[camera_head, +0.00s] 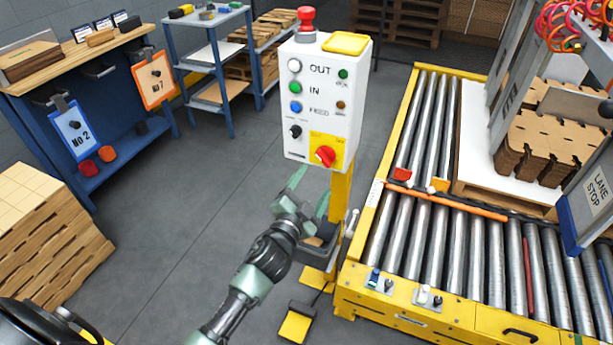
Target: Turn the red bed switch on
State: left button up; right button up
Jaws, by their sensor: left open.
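A white control box (309,118) stands on a yellow post in the middle of the view. A red rotary switch (325,156) sits on a yellow plate at its lower right; its knob looks tilted. I cannot read the small labels around it. My left gripper (309,193) is below the box, a little below and left of the red switch. Its fingers are spread, with nothing between them, and it appears apart from the switch. My right gripper is not in view.
A yellow-framed roller conveyor (430,240) is close on the right. Stacked boards (50,235) stand left. Grey floor is clear between.

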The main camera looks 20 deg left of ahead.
aim_at(324, 160)
pick_arm(q)
jog(key=w, duration=0.2)
jog(key=w+r, duration=0.1)
jog(key=w, duration=0.3)
jog(key=shift+w+r, duration=0.25)
jog(key=shift+w, duration=0.7)
jog(key=c, duration=1.4)
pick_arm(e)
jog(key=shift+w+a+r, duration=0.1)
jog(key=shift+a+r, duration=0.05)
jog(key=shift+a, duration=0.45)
